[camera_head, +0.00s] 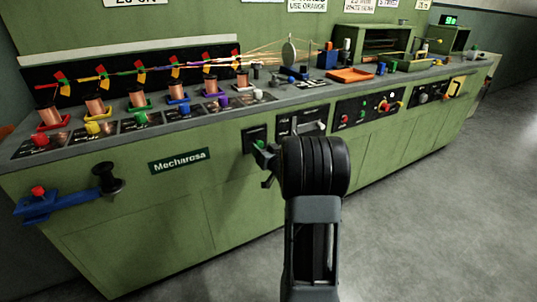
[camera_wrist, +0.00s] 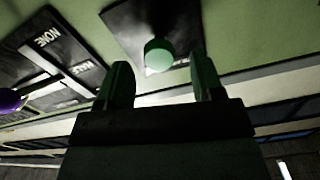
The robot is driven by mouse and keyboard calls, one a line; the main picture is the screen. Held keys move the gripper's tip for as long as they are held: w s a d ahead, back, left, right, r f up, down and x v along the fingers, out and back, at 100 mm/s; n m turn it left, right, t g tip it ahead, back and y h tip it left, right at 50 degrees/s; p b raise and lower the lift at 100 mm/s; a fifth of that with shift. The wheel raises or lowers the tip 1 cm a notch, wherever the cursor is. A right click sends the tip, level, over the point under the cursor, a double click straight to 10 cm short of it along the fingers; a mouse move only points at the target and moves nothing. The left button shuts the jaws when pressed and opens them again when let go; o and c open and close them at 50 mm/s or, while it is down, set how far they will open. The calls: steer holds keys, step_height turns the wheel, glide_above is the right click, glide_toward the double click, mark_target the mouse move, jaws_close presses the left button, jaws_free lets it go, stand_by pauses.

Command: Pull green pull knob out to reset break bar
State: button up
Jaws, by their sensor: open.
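The green pull knob (camera_wrist: 159,54) is round and sits on a dark plate (camera_wrist: 128,22) on the green machine front. In the wrist view my gripper (camera_wrist: 163,72) is open, with one finger on each side of the knob's line. The knob shows just beyond and between the fingertips, with no visible contact. In the head view my gripper (camera_head: 264,157) is at the cabinet front below a dark panel, and a bit of the green knob (camera_head: 259,144) shows beside it. My arm hides part of this area.
A black panel with a lever (camera_wrist: 45,65) is left of the knob in the wrist view. A purple ball (camera_wrist: 8,100) is at its left edge. Copper spools (camera_head: 96,104) line the bench top at left. A blue bracket (camera_head: 50,205) juts from the front. Grey floor (camera_head: 430,220) at right is clear.

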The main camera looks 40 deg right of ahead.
steer(key=s+a+p, duration=0.1)
steer(key=s+p, duration=0.1)
steer(key=s, duration=1.1)
steer(key=shift+s+a+p, duration=0.25)
steer(key=shift+a+p, duration=0.05)
steer(key=shift+a, duration=0.1)
steer(key=w+a+r+g+h+p, duration=0.1)
steer(key=a+r+g+p, duration=0.25)
steer(key=r+p, duration=0.5)
steer(key=w+a+r+g+p, duration=0.1)
steer(key=a+r+g+p, duration=0.3)
steer(key=r+p, duration=0.45)
steer(key=s+a+r+n+g+y+p, duration=0.2)
steer(key=s+a+r+g+p, duration=0.1)
steer(key=s+a+r+p, duration=0.3)
steer(key=s+a+r+n+g+y+p, duration=0.1)
steer(key=s+a+r+p, duration=0.4)
steer(key=a, duration=0.6)
steer(key=s+r+n+g, duration=0.1)
steer(key=s+r+g, duration=0.1)
steer(key=s, duration=0.1)
steer(key=shift+a+r+g+y+p, duration=0.15)
steer(key=shift+a+g+y+p, duration=0.05)
steer(key=shift+g+y+p, duration=0.2)
steer(key=shift+c, duration=0.2)
